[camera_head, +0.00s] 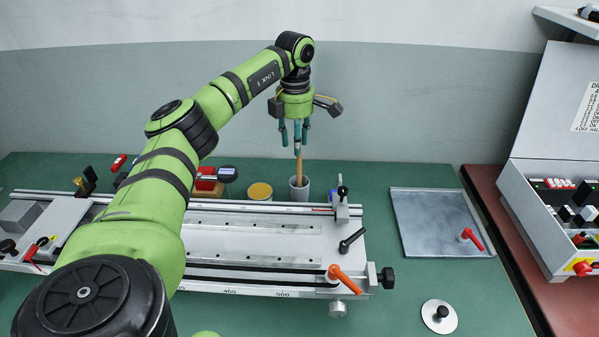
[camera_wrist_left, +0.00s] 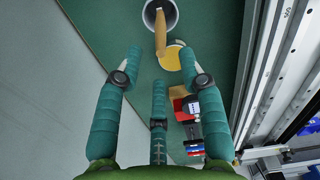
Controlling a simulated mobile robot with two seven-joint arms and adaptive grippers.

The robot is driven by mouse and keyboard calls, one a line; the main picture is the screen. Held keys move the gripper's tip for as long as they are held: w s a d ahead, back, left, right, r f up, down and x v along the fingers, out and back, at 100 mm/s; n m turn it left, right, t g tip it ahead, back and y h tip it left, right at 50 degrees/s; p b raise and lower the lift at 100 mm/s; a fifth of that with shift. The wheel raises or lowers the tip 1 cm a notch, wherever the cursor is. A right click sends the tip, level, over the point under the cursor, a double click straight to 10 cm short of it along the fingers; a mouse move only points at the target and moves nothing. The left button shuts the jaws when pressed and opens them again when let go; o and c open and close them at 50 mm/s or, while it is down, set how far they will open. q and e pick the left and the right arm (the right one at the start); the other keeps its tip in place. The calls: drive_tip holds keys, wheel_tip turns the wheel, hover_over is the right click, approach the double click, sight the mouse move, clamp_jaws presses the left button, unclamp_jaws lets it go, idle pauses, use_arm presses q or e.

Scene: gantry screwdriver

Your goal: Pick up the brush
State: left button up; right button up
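The brush (camera_head: 299,172) stands upright in a grey cup (camera_head: 299,190) behind the rail fixture; only its wooden handle shows, and its lower end is hidden in the cup. In the left wrist view the brush handle (camera_wrist_left: 160,34) and the cup (camera_wrist_left: 146,16) are at the top, just beyond the gap between two fingertips. My left gripper (camera_head: 297,143) points down above the handle in the head view. Its three green fingers (camera_wrist_left: 160,70) are spread with nothing between them. My right gripper is in neither view.
The long rail fixture (camera_head: 260,247) lies in front of the cup. A yellow-topped round container (camera_head: 260,191) and a red block (camera_head: 207,187) stand left of the cup. A metal plate (camera_head: 436,222) lies at right, beside a control box (camera_head: 545,220).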

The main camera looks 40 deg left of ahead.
sight(299, 185)
use_arm(q)
drive_tip(key=shift+d+f+p, duration=0.2)
drive_tip(key=shift+f, duration=0.45)
drive_tip(key=shift+d+f+p, duration=0.15)
drive_tip(key=shift+f, duration=0.45)
wheel_tip(299, 185, down, 4)
drive_tip(key=shift+w+d+r+p, duration=0.15)
drive_tip(key=shift+r+p, duration=0.05)
drive_tip(key=shift+p, duration=0.1)
drive_tip(key=shift+f, duration=0.15)
clamp_jaws()
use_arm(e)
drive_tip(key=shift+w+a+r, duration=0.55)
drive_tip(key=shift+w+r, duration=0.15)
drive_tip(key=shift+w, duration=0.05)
